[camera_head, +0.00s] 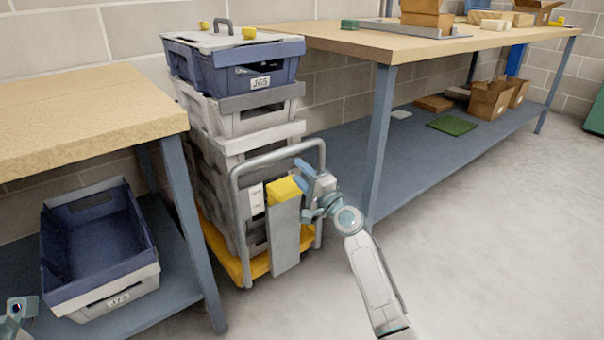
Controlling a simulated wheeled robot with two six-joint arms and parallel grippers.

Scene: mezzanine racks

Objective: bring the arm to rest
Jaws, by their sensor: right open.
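My right arm comes in from the lower right and reaches towards the stacked cart. Its gripper (300,174) is open, with two bluish fingers pointing left and nothing seen between them. The fingers are close to the yellow top (284,190) of a grey upright panel (285,236) at the cart's front; I cannot tell whether they touch it. A small part of my left arm (18,309) shows in the lower left corner, but its gripper fingers are not seen.
A yellow-based cart (233,268) with a grey handle carries stacked crates, a blue one (235,68) on top. A wooden-topped bench (80,108) stands left, with a blue-and-grey crate (112,290) on its lower shelf. A longer bench (385,45) stands right. The floor (480,270) at right is clear.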

